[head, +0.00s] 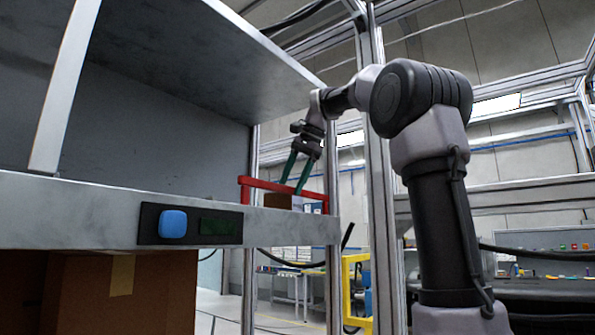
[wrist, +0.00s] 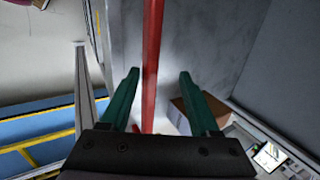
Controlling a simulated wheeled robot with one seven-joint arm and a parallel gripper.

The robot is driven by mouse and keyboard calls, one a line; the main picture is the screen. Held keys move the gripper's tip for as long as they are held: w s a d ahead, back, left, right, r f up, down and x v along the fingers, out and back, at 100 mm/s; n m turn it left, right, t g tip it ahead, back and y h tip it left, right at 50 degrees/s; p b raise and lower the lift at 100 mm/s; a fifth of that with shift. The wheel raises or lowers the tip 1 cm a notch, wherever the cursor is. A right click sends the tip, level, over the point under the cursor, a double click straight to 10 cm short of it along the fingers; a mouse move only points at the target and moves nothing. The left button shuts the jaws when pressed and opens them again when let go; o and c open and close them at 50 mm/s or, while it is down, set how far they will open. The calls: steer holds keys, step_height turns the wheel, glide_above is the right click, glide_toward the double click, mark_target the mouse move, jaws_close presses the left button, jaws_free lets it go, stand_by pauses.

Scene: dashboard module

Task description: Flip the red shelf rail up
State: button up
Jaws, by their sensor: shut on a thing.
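The red shelf rail (head: 262,184) stands at the right end of the grey shelf, with its long bar roughly level above the shelf surface. In the wrist view the red bar (wrist: 153,40) runs from the top edge down between my two teal fingers. My gripper (head: 291,187) reaches down from above and is shut on the rail; its fingers (wrist: 158,74) stand on either side of the bar. The exact contact is hard to make out.
A brown box (head: 278,201) sits on the shelf behind the rail. A blue button (head: 173,223) is on the shelf's front edge. A grey upper panel (head: 215,60) overhangs at the left, and a metal post (head: 376,190) stands right of the shelf.

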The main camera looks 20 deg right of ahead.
steer(key=v, duration=1)
steer(key=shift+s, duration=0.1)
steer(key=s+f+n, duration=0.2)
steer(key=s+f, duration=0.4)
steer(key=f, duration=0.6)
steer(key=s+a+f+n+t+h, duration=0.1)
steer(key=s+f, duration=0.4)
steer(key=f, duration=0.7)
steer(key=s+f+n+t, duration=0.1)
steer(key=s+f+n, duration=0.2)
steer(key=f, duration=0.9)
steer(key=s, duration=0.3)
steer(key=shift+s+a+n+h, duration=0.3)
steer(key=shift+a+n, duration=0.05)
steer(key=shift+n, duration=0.05)
